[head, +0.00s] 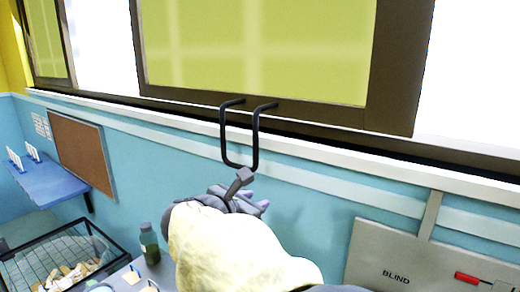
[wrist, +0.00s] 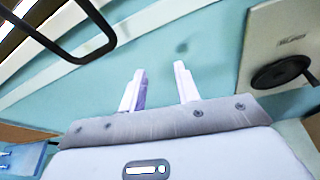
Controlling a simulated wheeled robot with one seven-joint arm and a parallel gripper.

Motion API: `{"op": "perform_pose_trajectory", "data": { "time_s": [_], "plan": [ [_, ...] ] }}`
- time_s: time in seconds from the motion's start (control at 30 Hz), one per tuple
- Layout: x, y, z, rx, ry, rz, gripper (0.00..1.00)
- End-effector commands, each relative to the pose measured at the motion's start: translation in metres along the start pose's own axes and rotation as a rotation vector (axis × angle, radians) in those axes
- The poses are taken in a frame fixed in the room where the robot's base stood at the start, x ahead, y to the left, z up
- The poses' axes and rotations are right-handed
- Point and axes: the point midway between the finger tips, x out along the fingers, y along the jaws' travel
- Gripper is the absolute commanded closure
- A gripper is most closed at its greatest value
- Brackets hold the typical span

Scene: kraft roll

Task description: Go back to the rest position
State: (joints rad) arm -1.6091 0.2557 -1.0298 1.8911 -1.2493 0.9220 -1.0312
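My gripper (head: 238,200) is raised in front of the blue wall, just below the black U-shaped handle (head: 254,140) on the window. In the wrist view my gripper (wrist: 161,75) has its two pale fingers apart, with only blue wall showing between them. The handle also shows at the upper left of the wrist view (wrist: 88,55), apart from the fingers. A small dark grey piece overlaps the gripper in the head view; I cannot tell what it belongs to.
A grey panel marked BLIND (head: 395,250) with a red lever (head: 466,277) is at the lower right. At the lower left are a wire basket (head: 45,250), a dark green bottle (head: 149,243) and a blue shelf (head: 50,184). A cork board (head: 82,155) hangs on the wall.

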Motion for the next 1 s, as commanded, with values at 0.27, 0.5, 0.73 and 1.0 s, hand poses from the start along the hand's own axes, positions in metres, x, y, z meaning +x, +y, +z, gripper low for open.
{"op": "perform_pose_trajectory", "data": {
  "time_s": [0.27,0.5,0.73,1.0],
  "plan": [
    [0.046,-0.064,-0.057,0.253,0.211,-0.169,0.68],
    [0.064,-0.115,-0.099,0.503,0.352,-0.330,0.68],
    [0.069,-0.157,-0.135,0.764,0.449,-0.494,0.68],
    [0.065,-0.200,-0.169,1.089,0.513,-0.692,0.68]
  ]
}}
